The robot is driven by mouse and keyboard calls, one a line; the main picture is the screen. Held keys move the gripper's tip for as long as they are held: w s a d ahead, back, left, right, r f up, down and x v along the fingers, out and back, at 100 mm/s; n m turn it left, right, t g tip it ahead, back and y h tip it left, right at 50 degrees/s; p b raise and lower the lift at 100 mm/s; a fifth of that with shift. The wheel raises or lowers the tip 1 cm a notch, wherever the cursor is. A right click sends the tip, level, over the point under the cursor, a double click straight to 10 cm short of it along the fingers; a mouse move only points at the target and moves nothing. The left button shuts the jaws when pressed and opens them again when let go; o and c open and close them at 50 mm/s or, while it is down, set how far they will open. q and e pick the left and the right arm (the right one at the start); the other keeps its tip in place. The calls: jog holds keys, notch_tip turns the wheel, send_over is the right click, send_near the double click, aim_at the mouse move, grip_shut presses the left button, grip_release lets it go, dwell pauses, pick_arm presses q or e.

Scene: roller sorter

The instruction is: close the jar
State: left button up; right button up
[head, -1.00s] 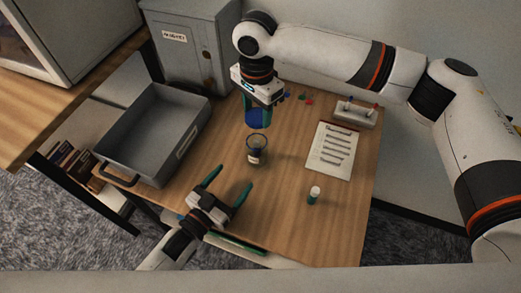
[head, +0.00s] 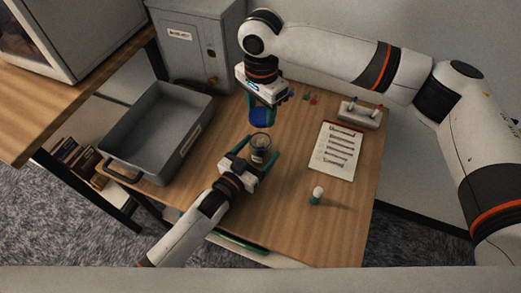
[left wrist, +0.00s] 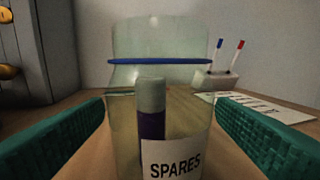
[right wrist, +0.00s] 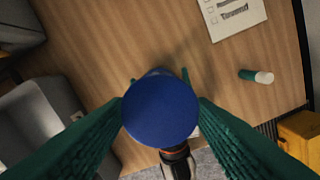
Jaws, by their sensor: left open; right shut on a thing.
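The clear jar (head: 261,150) stands upright on the table. In the left wrist view the jar (left wrist: 125,120) has a white SPARES label and a dark item with a pale top inside. A thin blue line crosses its upper part; I cannot tell what it is. My left gripper (head: 255,153) is open, with its fingers on either side of the jar and gaps showing. My right gripper (head: 261,114) is shut on the round blue lid (head: 260,118), above and behind the jar. In the right wrist view the lid (right wrist: 160,108) hides most of the jar.
A grey tray (head: 122,142) is at the left, before a grey cabinet (head: 192,60). Small coloured bits (head: 313,100) lie at the back.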

pick_arm(q)
jog(key=shift+w+d, duration=0.25)
jog(key=shift+w, duration=0.1)
jog(key=c, duration=1.5)
pick_arm(e)
send_over(260, 131)
jog(key=s, duration=0.2)
jog(key=shift+s+f, duration=0.1)
jog(key=shift+f, duration=2.35)
jog(key=shift+f, duration=0.15)
jog(key=shift+f, duration=0.75)
jog(key=shift+f, duration=0.6)
